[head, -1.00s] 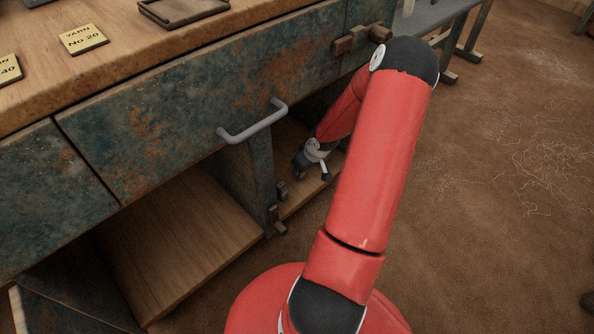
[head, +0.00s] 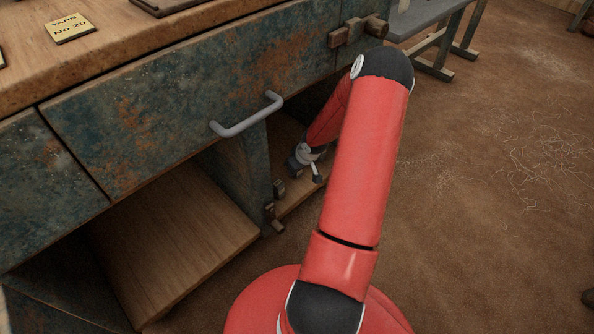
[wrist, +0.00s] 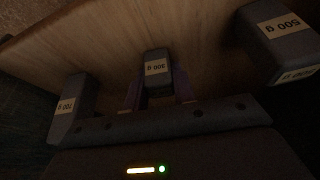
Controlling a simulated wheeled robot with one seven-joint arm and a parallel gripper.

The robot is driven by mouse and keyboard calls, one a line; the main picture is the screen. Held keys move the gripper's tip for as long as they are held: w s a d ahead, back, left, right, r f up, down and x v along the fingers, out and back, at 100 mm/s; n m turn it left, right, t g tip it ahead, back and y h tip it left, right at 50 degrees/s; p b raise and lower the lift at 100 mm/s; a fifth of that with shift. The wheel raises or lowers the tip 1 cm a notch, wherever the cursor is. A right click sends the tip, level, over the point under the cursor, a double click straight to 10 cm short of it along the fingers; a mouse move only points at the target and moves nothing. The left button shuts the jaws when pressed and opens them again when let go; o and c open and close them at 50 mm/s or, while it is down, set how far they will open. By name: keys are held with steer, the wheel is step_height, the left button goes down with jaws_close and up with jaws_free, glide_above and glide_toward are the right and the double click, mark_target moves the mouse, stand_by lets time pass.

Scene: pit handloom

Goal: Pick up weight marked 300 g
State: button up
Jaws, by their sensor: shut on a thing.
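The weight marked 300 g (wrist: 156,66) is a small dark block with a pale label, upside down in the middle of the wrist view. My gripper (wrist: 157,88) is shut on it, with one purple finger on each side. In the head view my gripper (head: 306,160) is low inside the right-hand compartment of the bench. The weight cannot be made out there.
A weight with a label that seems to read 100 g (wrist: 67,106) stands left of my gripper, and a larger one marked 500 g (wrist: 279,42) stands to the right. A shelf board (wrist: 100,40) lies beneath. The drawer handle (head: 246,115) juts out nearby.

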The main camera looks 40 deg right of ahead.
jaws_close()
